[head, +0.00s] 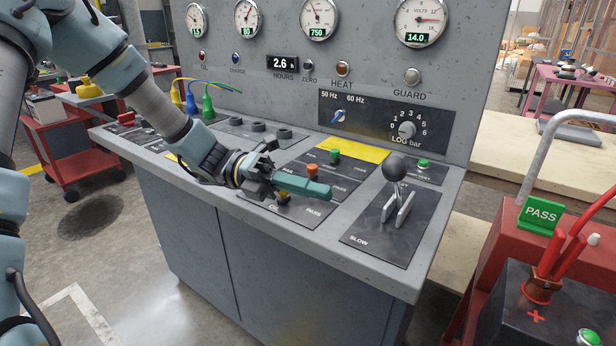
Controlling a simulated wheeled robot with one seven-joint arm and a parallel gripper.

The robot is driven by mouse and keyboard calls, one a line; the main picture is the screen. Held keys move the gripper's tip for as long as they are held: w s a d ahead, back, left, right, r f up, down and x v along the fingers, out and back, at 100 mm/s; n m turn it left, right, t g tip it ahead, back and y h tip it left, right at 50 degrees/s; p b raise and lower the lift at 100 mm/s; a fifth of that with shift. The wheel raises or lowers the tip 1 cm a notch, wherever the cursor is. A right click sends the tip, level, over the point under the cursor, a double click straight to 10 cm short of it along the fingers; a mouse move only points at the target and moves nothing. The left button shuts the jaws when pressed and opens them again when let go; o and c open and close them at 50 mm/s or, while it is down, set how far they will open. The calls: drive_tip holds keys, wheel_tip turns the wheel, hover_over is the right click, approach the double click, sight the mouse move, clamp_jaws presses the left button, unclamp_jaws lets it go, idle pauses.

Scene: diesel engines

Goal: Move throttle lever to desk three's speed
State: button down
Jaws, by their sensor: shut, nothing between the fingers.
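The throttle lever (396,172) has a dark ball knob on a metal stem. It stands in a slotted plate (372,229) marked SLOW at the right end of the grey console. The lever looks roughly upright. My gripper (328,191) reaches in from the left over the console, its green fingers shut and empty. The fingertips point right, apart from the lever and to its left. Gauges line the upright panel, including one reading 750 (319,18) and one reading 14.0 (422,22). I cannot tell which desk this is.
Orange (312,171) and green (334,157) buttons stand close to my gripper. A LOG bar knob (407,130) and a Hz switch (338,116) are on the panel. A red cart with a green PASS sign (540,216) stands at the right.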

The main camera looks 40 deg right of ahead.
sight(397, 187)
drive_tip(key=s+d+r+p, duration=0.2)
drive_tip(key=s+d+p, duration=0.1)
drive_tip(key=s+d, duration=0.2)
drive_tip(key=shift+d, duration=0.5)
drive_tip(key=shift+s+d, duration=0.1)
drive_tip(key=w+d+r+n+b, duration=0.1)
drive_tip(key=w+d+r+n, duration=0.1)
drive_tip(key=d+r+n, duration=0.2)
drive_tip(key=shift+d+t, duration=0.3)
drive_tip(key=shift+d, duration=0.45)
drive_tip(key=shift+s, duration=0.1)
